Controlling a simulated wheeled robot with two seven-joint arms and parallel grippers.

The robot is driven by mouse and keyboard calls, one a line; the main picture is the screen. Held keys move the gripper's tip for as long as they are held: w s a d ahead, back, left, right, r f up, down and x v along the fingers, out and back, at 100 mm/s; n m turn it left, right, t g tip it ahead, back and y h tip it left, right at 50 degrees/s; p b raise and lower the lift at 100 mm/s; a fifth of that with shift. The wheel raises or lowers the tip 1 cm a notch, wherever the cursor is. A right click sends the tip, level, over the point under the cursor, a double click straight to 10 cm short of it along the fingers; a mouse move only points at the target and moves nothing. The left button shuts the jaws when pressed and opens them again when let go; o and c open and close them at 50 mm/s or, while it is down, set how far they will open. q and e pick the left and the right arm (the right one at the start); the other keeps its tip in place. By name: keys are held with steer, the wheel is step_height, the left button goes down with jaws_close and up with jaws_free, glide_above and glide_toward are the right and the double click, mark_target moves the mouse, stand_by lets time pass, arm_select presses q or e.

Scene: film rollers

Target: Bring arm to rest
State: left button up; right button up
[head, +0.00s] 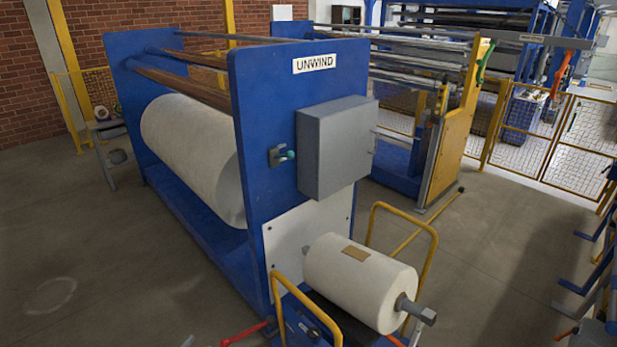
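Neither of my grippers can be made out in the head view. A blue unwind stand (270,130) with an UNWIND sign (314,63) fills the middle. A large white film roll (190,150) sits between its side plates. A smaller white roll (352,280) with a brown patch rests in front, at the bottom centre, on a blue cart with yellow rails (425,262). A grey shaft end (420,312) sticks out of its right side.
A red handle (243,335) is low at the front. Yellow mesh fencing (560,140) stands at the right. The floor (500,255) right of the cart is clear.

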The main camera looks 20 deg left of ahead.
arm_select(q)
steer(key=w+d+f+m+g+h, duration=0.2)
steer(key=w+d+h, duration=0.15)
steer(key=d, duration=0.35)
steer(key=s+d+f+m+g+h, duration=0.1)
steer(key=s+d+m+g+h, duration=0.25)
steer(key=d, duration=0.65)
steer(key=s+d+f+m+g+h, duration=0.15)
steer(key=d+m+g, duration=0.4)
steer(key=d, duration=0.55)
steer(key=s+d+r+m+g+y, duration=0.3)
steer(key=s+d+m, duration=0.35)
steer(key=m, duration=0.35)
steer(key=s+d+r+m+g+y, duration=0.2)
steer(key=s+d+m+g+y, duration=0.3)
steer(key=s+m, duration=0.4)
step_height(320, 180, down, 15)
steer(key=w+t+h+b, duration=0.1)
steer(key=b, duration=1.3)
steer(key=shift+w+d+r+m, duration=0.2)
steer(key=shift+w+d+m, duration=0.1)
steer(key=shift+d, duration=0.1)
arm_select(e)
step_height(320, 180, down, 15)
steer(key=w, duration=0.1)
steer(key=shift+r, duration=0.15)
